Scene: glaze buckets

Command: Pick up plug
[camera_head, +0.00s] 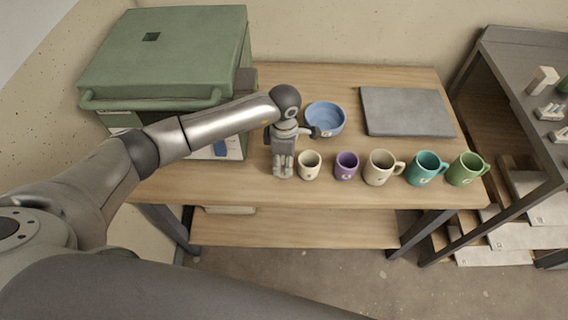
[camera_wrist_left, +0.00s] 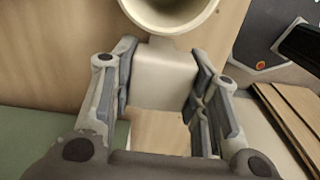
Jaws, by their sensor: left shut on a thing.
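My left gripper (camera_head: 283,174) points down at the front of the wooden table, just left of a small cream cup (camera_head: 309,165). In the left wrist view its fingers (camera_wrist_left: 164,62) are shut on a pale, smooth, block-like piece (camera_wrist_left: 163,75), which I take to be the plug. The fingers press on its two sides. The cup's round rim (camera_wrist_left: 170,14) shows just beyond it; whether they touch I cannot tell. In the head view the plug is mostly hidden by the fingers. My right gripper is not in view.
A purple cup (camera_head: 346,166), beige mug (camera_head: 380,168), teal mug (camera_head: 424,168) and green mug (camera_head: 465,169) line the table's front. A blue bowl (camera_head: 325,119) and grey slab (camera_head: 405,111) lie behind. A green lidded box (camera_head: 170,55) stands left; a dark shelf (camera_head: 520,85) stands right.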

